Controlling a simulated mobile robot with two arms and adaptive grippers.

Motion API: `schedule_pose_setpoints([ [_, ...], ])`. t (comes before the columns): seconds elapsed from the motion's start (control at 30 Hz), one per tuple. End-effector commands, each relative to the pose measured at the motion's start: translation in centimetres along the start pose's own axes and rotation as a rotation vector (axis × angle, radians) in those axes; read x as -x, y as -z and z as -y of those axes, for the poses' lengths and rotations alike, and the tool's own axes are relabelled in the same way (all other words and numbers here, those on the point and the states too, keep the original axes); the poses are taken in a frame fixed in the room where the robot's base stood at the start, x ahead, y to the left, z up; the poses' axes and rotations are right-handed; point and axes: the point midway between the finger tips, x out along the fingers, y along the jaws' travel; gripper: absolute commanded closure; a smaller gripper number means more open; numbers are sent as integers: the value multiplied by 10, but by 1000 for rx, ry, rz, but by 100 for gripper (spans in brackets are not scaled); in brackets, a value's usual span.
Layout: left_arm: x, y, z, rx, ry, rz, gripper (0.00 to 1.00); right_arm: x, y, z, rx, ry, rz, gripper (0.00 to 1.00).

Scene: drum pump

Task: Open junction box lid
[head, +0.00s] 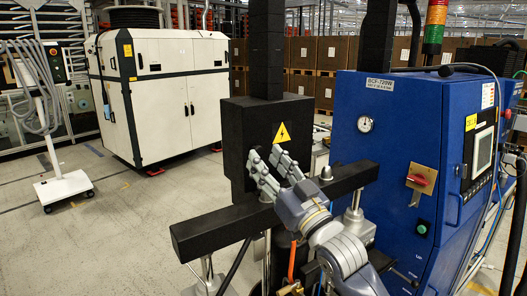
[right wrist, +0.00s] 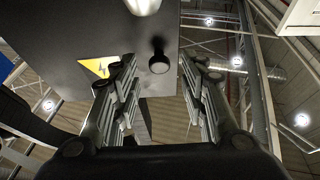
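The junction box (head: 237,122) is a dark box with a yellow electrical warning triangle on its front, mounted on a black column. Its front lid appears closed. My right gripper (head: 264,157) comes in from the lower right and is in front of the lid's lower part, hiding some of it. In the right wrist view, the lid face (right wrist: 130,40) fills the top centre. A dark round knob (right wrist: 158,62) projects from it. My right gripper's fingers (right wrist: 163,62) are spread to either side of the knob with visible gaps, not touching it. My left gripper is not in view.
A black horizontal beam (head: 215,231) runs below the box. A blue machine cabinet (head: 385,140) with a gauge and red switch stands close at right. A white cabinet (head: 160,95) and a wheeled stand (head: 62,186) are at left. The floor between is open.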

Motion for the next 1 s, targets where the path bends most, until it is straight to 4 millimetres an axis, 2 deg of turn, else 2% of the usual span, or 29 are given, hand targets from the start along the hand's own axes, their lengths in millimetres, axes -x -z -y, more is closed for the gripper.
schedule_pose_setpoints([
  [0.03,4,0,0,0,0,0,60,-7,2,0,0,-1,0,60],
  [0.2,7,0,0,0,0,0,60,-19,1,0,0,-1,0,60],
  [0.53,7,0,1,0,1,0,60,-22,0,0,0,-1,0,60],
  [0.57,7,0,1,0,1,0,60,-22,0,0,0,-1,0,65],
  [0.7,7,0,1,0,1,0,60,-21,0,0,0,-1,0,96],
  [0.73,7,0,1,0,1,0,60,-21,0,0,0,-1,0,100],
  [1.0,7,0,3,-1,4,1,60,-20,0,0,-1,4,1,100],
])
